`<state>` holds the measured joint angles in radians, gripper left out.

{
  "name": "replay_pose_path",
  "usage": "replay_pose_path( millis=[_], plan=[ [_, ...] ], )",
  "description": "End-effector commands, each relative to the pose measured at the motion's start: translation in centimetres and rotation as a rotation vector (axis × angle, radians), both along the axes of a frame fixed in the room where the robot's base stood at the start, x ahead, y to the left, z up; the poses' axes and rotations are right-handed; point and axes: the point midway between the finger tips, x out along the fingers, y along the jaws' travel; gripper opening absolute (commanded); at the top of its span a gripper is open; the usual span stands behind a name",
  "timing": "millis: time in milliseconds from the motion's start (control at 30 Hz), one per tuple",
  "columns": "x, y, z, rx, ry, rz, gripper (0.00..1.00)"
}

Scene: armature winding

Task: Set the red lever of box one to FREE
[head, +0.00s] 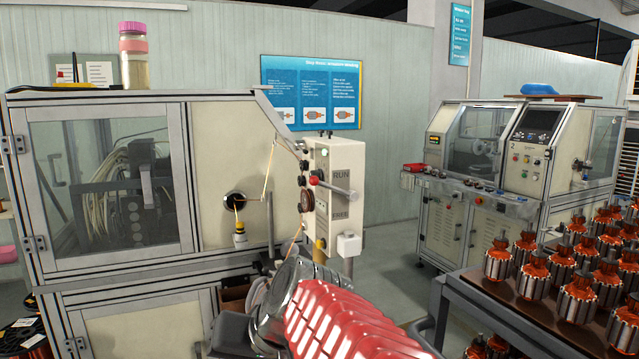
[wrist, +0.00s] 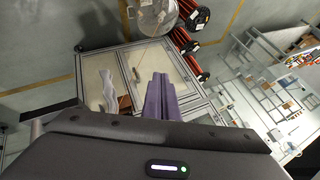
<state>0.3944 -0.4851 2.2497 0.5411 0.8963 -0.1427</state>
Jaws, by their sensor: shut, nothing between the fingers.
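The pale control box (head: 323,160) stands upright at the right end of the left machine, with RUN printed high on its face and FREE lower down. The lever (head: 333,187), a grey rod with a red ball at its left end, lies nearly level, slightly tilted, across the box just below RUN and well above FREE. No box number is readable. In the wrist view my gripper (wrist: 160,90) has its purple fingers together and empty, over a framed machine; no lever shows there. In the head view the fingers cannot be made out, and my red-sleeved arm fills the bottom middle.
The left machine (head: 105,270) has a glazed door and a copper wire running near the box. A white knob-like block (head: 349,245) sits low on the box. A bench with several copper armatures (head: 535,275) stands right. Open floor (head: 395,260) lies between the machines.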

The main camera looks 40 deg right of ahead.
Motion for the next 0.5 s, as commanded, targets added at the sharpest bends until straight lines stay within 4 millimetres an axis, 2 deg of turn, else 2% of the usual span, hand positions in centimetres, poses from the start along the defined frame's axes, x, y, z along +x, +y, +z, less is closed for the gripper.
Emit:
replay_pose_path(
  millis=[33,100,167,300,367,500],
  plan=[
    [1.1,-1.6,0.7,0.037,-0.019,-0.047,0.0],
    [2.5,-3.5,1.9,0.088,-0.055,-0.102,0.0],
    [3.6,-5.4,3.0,0.13,-0.088,-0.148,0.0],
    [5.7,-10.3,5.5,0.221,-0.176,-0.261,0.0],
    [5.7,-11.9,6.9,0.265,-0.21,-0.3,0.0],
    [5.5,-16.2,10.3,0.362,-0.303,-0.392,0.0]
  ],
)
